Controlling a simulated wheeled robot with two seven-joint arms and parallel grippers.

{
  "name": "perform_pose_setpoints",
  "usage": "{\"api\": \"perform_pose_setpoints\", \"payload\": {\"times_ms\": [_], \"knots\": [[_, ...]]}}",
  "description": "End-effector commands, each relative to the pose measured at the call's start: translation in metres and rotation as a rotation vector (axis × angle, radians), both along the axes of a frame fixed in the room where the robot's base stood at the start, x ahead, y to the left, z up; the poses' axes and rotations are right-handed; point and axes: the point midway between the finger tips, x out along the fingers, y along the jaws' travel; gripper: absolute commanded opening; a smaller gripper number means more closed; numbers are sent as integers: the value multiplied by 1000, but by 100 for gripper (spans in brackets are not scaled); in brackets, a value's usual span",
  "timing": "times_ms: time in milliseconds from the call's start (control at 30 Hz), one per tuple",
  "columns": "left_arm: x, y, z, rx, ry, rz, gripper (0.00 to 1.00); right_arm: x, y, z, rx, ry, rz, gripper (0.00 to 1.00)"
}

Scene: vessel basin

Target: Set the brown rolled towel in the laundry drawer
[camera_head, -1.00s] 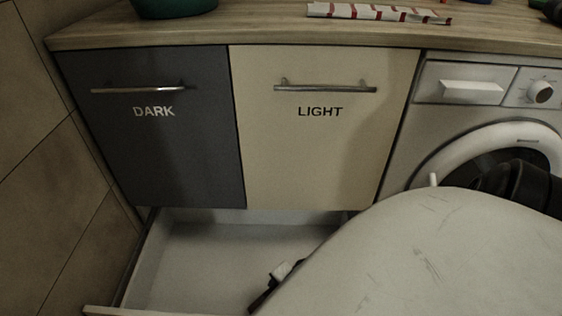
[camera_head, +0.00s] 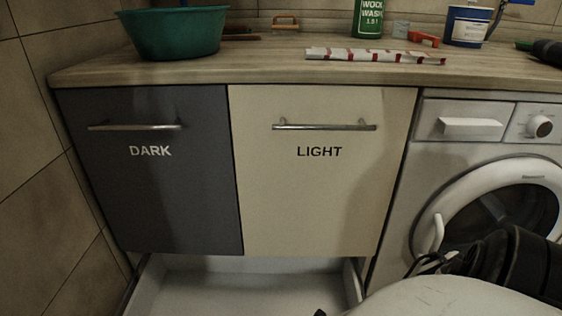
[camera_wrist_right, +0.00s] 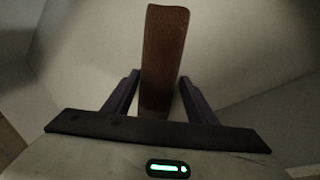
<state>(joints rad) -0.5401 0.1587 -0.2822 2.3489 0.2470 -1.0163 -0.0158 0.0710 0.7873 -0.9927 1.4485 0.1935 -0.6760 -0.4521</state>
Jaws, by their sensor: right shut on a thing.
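The brown rolled towel (camera_wrist_right: 166,40) stands out lengthwise between the two fingers of my right gripper (camera_wrist_right: 158,77) in the right wrist view. The gripper is shut on it. Pale drawer surfaces lie around and beyond the towel there. In the head view the open white laundry drawer (camera_head: 190,294) is at the bottom, below the DARK and LIGHT fronts; its front part is cut off by the frame. The towel cannot be made out in the head view. My left gripper is not in view.
The DARK front (camera_head: 150,200) and LIGHT front (camera_head: 310,210) are closed above the drawer. A washing machine (camera_head: 400,260) stands at right. The counter (camera_head: 250,65) holds a green basin (camera_head: 172,38), a striped cloth (camera_head: 375,55) and bottles. A tiled wall (camera_head: 40,180) bounds the left.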

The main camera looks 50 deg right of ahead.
Motion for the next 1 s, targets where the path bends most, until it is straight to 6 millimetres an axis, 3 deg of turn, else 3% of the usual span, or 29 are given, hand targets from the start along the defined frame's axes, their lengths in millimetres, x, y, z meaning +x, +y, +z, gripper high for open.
{"api": "perform_pose_setpoints", "payload": {"times_ms": [500,533,633,1000], "knots": [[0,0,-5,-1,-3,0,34,0,0,-11,1,-1,0,24],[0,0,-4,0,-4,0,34,0,0,-11,1,-1,0,55],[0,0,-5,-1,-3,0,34,0,0,-10,1,-1,0,72],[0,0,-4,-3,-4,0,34,0,0,-11,0,0,0,73]]}}
